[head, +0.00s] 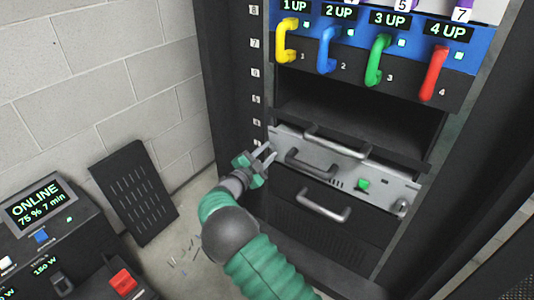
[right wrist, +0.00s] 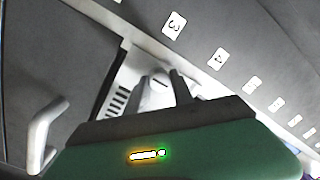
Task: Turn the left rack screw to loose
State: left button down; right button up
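The silver rack panel (head: 320,160) sits in the rack below an empty bay, with a handle (head: 310,165) and a green button on it. My right gripper (head: 267,153) is at the panel's left end, its two fingers apart. In the right wrist view the fingers (right wrist: 166,82) point at the panel's end, and a small pale part with a dark slot, seemingly the left rack screw (right wrist: 159,83), shows between the tips. I cannot tell whether they touch it. In the head view the gripper hides this screw. My left gripper is not in view.
Yellow, blue, green and red handles (head: 435,72) hang above the bay. A dark drawer with a silver handle (head: 323,205) is below the panel. Numbered labels (right wrist: 218,57) run along the rack post. A console (head: 45,215) and a slotted black plate (head: 133,192) are at left.

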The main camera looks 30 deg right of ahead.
grip_shut()
